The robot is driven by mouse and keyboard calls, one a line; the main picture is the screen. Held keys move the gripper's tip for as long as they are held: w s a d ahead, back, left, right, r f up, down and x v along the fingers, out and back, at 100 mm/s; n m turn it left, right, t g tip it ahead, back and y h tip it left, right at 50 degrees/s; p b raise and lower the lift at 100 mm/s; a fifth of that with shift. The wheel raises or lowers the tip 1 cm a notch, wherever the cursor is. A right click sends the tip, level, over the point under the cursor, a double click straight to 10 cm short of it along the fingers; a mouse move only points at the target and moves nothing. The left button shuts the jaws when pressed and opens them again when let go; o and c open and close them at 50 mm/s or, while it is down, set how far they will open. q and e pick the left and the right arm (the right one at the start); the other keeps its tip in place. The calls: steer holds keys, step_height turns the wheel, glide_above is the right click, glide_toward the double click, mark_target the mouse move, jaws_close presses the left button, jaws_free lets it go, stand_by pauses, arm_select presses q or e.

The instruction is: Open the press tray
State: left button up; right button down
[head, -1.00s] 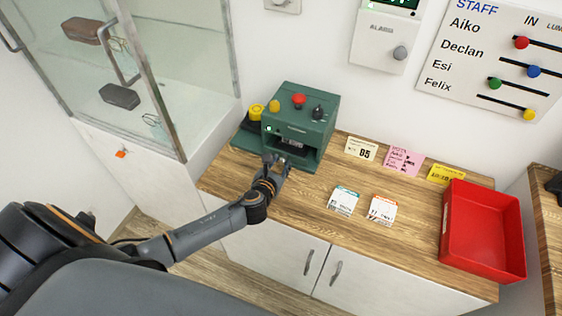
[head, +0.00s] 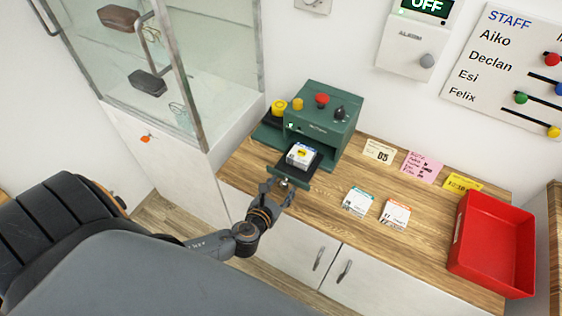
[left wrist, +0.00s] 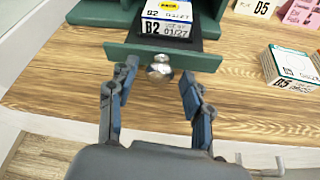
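The green press (head: 322,115) stands at the back left of the counter. Its dark tray (head: 309,174) sticks out of the front slot, with a green front plate (left wrist: 118,52) and a round metal knob (left wrist: 160,74). A small white box (head: 302,155) with a yellow patch lies in the tray; its side reads B2 01/27 in the left wrist view (left wrist: 165,24). My left gripper (head: 279,186) is in front of the tray. Its fingers (left wrist: 158,85) are spread apart on either side of the knob, with clear gaps, not touching it. My right gripper is not in view.
Two small boxes (head: 358,201) (head: 396,214) stand on the counter (head: 340,235) right of the tray. Paper notes (head: 421,168) lie behind them. A red bin (head: 493,245) is at the right end. A glass cabinet (head: 190,95) stands to the left.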

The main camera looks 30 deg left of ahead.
arm_select(q)
steer(key=v, duration=1.2)
steer(key=shift+f, duration=0.1)
stand_by(0.4)
